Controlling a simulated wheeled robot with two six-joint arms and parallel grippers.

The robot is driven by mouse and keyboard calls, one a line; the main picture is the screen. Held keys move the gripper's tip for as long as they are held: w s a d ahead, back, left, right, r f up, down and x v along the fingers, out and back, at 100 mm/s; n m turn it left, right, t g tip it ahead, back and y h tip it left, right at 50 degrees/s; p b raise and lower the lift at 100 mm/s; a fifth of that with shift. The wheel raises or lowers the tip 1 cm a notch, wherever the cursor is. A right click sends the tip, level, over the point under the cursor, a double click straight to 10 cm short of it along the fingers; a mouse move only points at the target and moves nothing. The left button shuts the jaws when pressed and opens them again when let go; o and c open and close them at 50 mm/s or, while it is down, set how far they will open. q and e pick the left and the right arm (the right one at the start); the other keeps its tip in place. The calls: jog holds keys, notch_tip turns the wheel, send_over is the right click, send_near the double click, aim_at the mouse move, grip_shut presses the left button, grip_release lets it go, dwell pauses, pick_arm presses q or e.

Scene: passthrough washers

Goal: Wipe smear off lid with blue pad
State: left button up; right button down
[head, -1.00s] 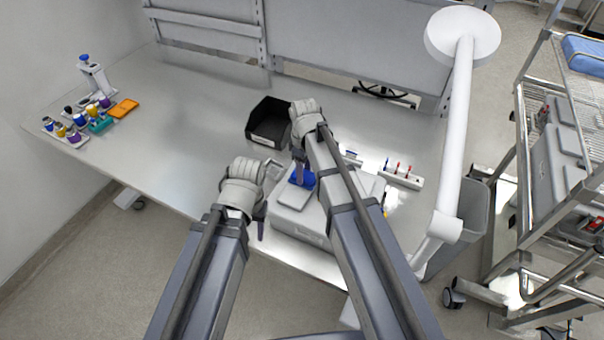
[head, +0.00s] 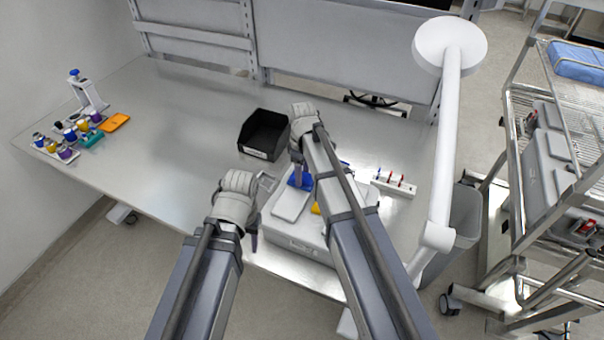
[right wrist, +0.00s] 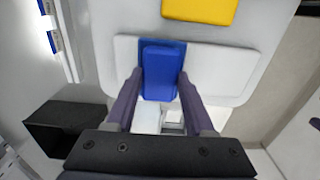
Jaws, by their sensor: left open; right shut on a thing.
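My right gripper (right wrist: 158,88) is shut on the blue pad (right wrist: 162,72), which lies flat between its fingers over the pale lid (right wrist: 218,70). In the head view the blue pad (head: 300,178) shows at the far part of the lid, under my right gripper (head: 297,172). The lid (head: 291,205) is on a light grey case (head: 300,240) at the table's front edge. Whether the pad touches the lid is hard to tell. I cannot make out a smear. My left gripper (head: 254,236) is open, left of the case, and appears empty.
A yellow piece (right wrist: 200,8) lies on the case beyond the pad. A black bin (head: 263,134) stands behind. A white lamp arm (head: 448,150) rises at right. A rack with small markers (head: 394,184) is right of the case. The left table (head: 165,130) is largely clear.

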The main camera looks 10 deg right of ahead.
jog(key=shift+r+p, duration=2.75)
jog(key=shift+r, duration=0.15)
notch_tip(320, 180, up, 3)
jog(key=p, duration=0.3)
jog(key=shift+s, duration=0.1)
